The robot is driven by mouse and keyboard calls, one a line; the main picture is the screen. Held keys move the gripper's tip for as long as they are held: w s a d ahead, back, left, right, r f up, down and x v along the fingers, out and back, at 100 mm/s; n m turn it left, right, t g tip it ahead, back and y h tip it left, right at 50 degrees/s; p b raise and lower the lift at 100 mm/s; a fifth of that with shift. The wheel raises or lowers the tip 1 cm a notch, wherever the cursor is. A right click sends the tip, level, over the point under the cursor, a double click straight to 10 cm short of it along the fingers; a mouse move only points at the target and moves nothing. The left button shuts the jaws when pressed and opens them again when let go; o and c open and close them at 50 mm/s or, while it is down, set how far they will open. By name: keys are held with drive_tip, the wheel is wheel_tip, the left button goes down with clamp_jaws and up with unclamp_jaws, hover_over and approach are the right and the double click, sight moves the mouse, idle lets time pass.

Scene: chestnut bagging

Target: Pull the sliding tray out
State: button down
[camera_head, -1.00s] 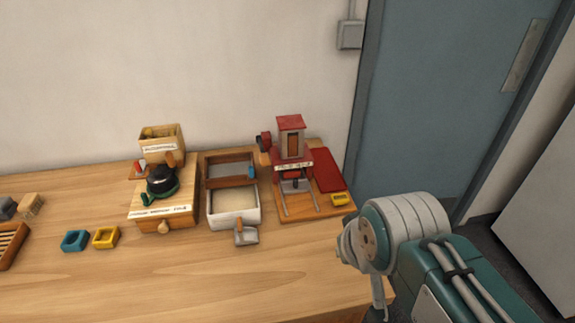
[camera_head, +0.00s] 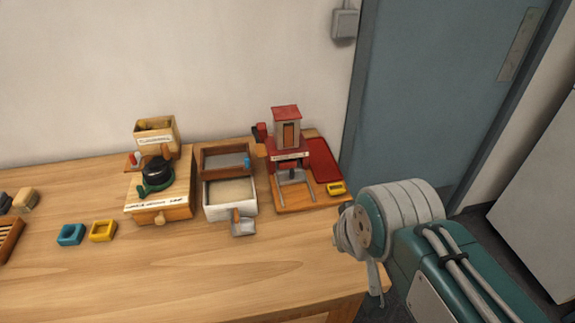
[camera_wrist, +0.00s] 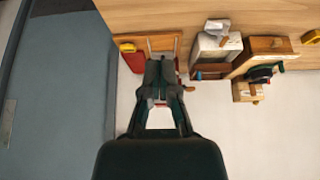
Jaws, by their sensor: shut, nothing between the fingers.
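A red-and-wood machine (camera_head: 289,155) stands on a wooden base at the right end of the bench, with two metal rails (camera_head: 297,190) at its front. A wooden box (camera_head: 176,206) with a round knob (camera_head: 160,219) at its front stands further left. I cannot tell which of them has the sliding tray; neither shows a part pulled out. My gripper (camera_wrist: 161,70) shows in the wrist view, shut and empty. It hides much of the machine there, and no contact is visible.
A white bin (camera_head: 231,209) with a metal scoop (camera_head: 242,227) and a brown tray (camera_head: 229,149) stand between box and machine. A red mat (camera_head: 322,160) and a yellow block (camera_head: 336,188) lie right of the machine. The bench front (camera_head: 190,275) is clear.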

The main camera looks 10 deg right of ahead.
drive_tip(key=c, duration=0.9)
unclamp_jaws()
drive_tip(key=o, duration=0.3)
drive_tip(key=w+r, duration=0.1)
drive_tip(key=w, duration=0.7)
drive_tip(key=shift+r, duration=0.15)
drive_tip(key=n+g, duration=0.1)
drive_tip(key=n, duration=0.1)
approach(292, 170)
drive_tip(key=shift+y, duration=0.3)
drive_tip(key=x, duration=1.1)
drive_tip(key=shift+d, duration=0.25)
clamp_jaws()
